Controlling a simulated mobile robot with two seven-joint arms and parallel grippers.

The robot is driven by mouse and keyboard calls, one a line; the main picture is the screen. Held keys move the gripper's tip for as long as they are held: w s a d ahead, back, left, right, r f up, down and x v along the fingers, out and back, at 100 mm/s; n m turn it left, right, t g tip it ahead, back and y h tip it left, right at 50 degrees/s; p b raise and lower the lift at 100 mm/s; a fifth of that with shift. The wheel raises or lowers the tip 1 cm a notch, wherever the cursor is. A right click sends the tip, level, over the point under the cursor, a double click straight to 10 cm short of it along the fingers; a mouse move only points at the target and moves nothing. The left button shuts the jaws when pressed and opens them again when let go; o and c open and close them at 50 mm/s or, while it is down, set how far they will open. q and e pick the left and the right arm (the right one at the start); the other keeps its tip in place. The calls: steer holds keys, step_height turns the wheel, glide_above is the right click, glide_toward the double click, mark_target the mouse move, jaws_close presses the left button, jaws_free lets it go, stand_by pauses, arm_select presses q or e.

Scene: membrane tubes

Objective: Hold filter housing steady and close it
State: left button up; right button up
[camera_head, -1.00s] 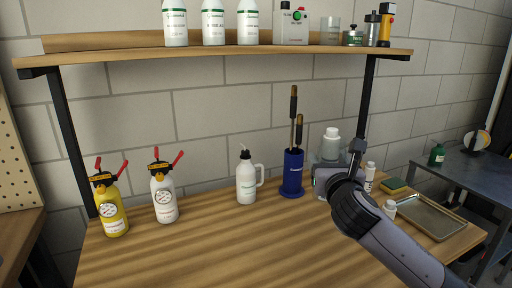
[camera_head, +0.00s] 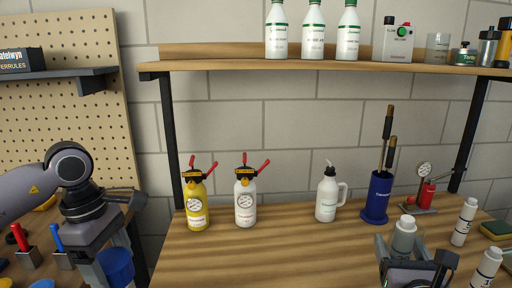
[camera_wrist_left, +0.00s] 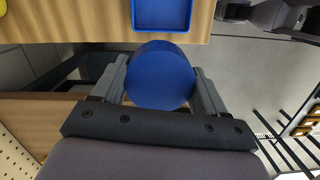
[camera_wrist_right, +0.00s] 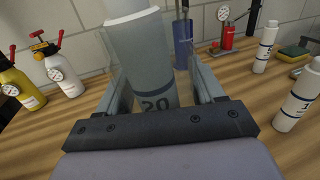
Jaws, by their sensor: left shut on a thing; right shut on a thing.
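My right gripper (camera_head: 412,258) is shut on a pale grey-green cylinder with a narrower pale top (camera_head: 404,236), which looks like the filter housing. In the right wrist view the cylinder (camera_wrist_right: 140,60) is between the fingers, with a dark blue band and the number 20 low on it. Whether it touches the table is unclear. My left gripper (camera_wrist_left: 160,88) is shut on a plain blue round piece (camera_wrist_left: 160,75), perhaps the other housing part. That piece also shows at the lower left of the head view (camera_head: 116,266). The two pieces are far apart.
The wooden bench (camera_head: 280,260) is clear in front. Yellow (camera_head: 196,206) and white (camera_head: 245,203) sprayers, a white jug (camera_head: 328,198) and a blue holder (camera_head: 377,198) stand along its back. White bottles (camera_head: 487,268) stand right of my right gripper. A shelf (camera_head: 330,67) spans above.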

arm_select(q)
steer(key=s+d+f+m, duration=0.2)
steer(key=f+m, duration=0.2)
steer(key=m, duration=0.4)
steer(key=s+d+f+m+g+y, duration=0.1)
steer(key=f+m, duration=0.3)
steer(key=m, duration=0.5)
steer(key=shift+s+d, duration=0.55)
steer(key=shift+s, duration=0.15)
arm_select(e)
steer(key=s+a+f+n+y, duration=0.1)
steer(key=s+a+f+y, duration=0.2)
steer(key=s+a+f, duration=0.3)
steer(key=s+a, duration=0.1)
steer(key=s, duration=0.2)
steer(key=shift+s+n, duration=0.3)
steer(key=shift+n, duration=0.1)
steer(key=shift+f, duration=0.1)
steer(key=s+a+r+n+g+y, duration=0.1)
steer(key=a+n+g+y, duration=0.3)
steer(key=a+n+y, duration=0.4)
steer(key=s+a+y, duration=0.1)
steer(key=a+y, duration=0.3)
steer(key=a, duration=0.3)
steer(key=shift+a, duration=0.35)
arm_select(q)
steer(key=shift+r, duration=0.1)
arm_select(e)
steer(key=shift+f, duration=0.1)
